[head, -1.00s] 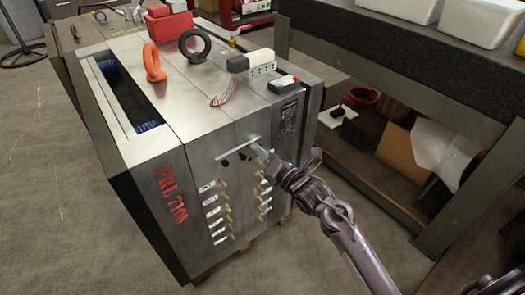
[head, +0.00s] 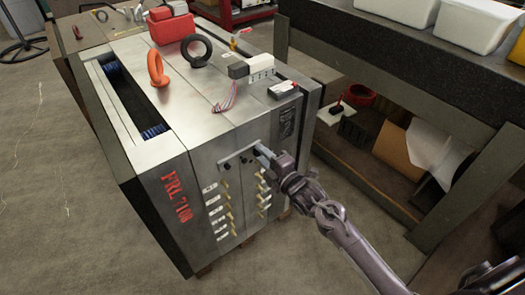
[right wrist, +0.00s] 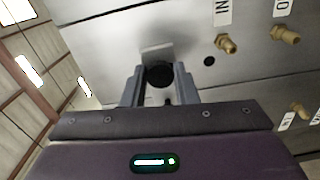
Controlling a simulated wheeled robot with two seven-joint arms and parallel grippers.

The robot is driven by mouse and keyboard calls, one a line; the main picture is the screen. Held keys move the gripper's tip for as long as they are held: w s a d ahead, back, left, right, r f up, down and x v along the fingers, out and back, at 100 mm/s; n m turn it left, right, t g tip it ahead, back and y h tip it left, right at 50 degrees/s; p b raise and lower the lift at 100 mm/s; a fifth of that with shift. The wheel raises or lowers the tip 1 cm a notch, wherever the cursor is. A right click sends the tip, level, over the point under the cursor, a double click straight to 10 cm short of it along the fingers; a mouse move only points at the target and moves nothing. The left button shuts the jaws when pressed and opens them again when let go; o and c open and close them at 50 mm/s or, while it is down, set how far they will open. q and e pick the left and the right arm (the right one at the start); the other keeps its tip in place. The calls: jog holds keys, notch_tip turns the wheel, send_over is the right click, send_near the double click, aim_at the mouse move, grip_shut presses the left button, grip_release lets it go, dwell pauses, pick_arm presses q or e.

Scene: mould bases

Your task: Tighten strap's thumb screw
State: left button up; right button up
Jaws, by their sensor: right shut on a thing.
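The strap (head: 236,158) is a narrow grey metal plate across the seam on the front face of the steel mould base (head: 190,165). Dark thumb screws show along it in the head view. My right gripper (head: 263,153) is at the strap's right end. In the right wrist view, its two fingers (right wrist: 160,82) stand on either side of a round black thumb screw (right wrist: 159,74) and are shut on it. A pale strap end (right wrist: 157,51) shows just beyond the screw. How far the screw is seated cannot be seen. My left gripper is not in view.
Brass fittings (right wrist: 227,44) with white labels stick out of the face near the gripper. An orange eyebolt (head: 156,68), a black ring (head: 196,49) and a white connector block (head: 260,65) are on top. A dark shelf bench (head: 390,80) stands to the right.

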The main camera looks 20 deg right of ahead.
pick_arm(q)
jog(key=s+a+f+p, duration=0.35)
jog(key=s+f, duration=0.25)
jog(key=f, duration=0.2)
pick_arm(e)
jog(key=m+p, duration=0.2)
jog(key=m, duration=1)
jog(key=shift+f+m, duration=0.1)
jog(key=shift+m, duration=0.3)
jog(key=m+p, duration=0.2)
jog(key=m, duration=0.2)
jog(key=shift+s+a+m, duration=0.1)
jog(key=shift+m, duration=0.2)
jog(key=m+p, duration=0.2)
jog(key=m, duration=0.3)
jog(key=m+p, duration=0.1)
jog(key=m, duration=0.3)
jog(key=shift+a+m, duration=0.1)
jog(key=shift+m, duration=0.2)
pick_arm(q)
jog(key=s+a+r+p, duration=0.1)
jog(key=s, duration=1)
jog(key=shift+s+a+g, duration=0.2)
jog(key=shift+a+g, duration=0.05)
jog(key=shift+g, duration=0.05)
pick_arm(e)
jog(key=shift+s+f+m, duration=0.1)
jog(key=shift+f+m, duration=0.05)
jog(key=shift+m, duration=0.95)
jog(key=o, duration=1)
